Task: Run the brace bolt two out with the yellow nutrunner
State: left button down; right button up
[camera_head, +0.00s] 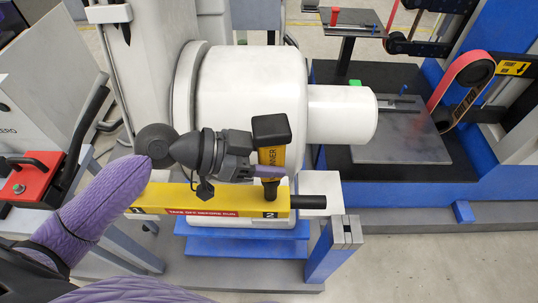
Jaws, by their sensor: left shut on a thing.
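The yellow brace (205,198) lies across the front of the white machine, with a red label reading "take off before run" and the numbers 1 at its left end and 2 near its right end. My left gripper (258,171) is shut on the yellow nutrunner (273,157), which has a black top and stands upright. Its dark nose points down at the brace just above the number 2. Bolt two is hidden under the nose, and I cannot tell whether they touch. My right gripper is not in view.
The large white cylinder (250,85) stands right behind the nutrunner. A blue and grey stand (333,245) is below the brace's right end. A red box (30,177) is at the left. A grey plate (400,140) and an orange belt (462,75) are at the right.

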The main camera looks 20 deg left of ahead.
aim_at(269, 133)
pick_arm(q)
jog(key=shift+s, duration=0.1)
dwell(0.5)
notch_tip(269, 133, up, 6)
jog(key=p, duration=0.5)
jog(key=shift+r, duration=0.15)
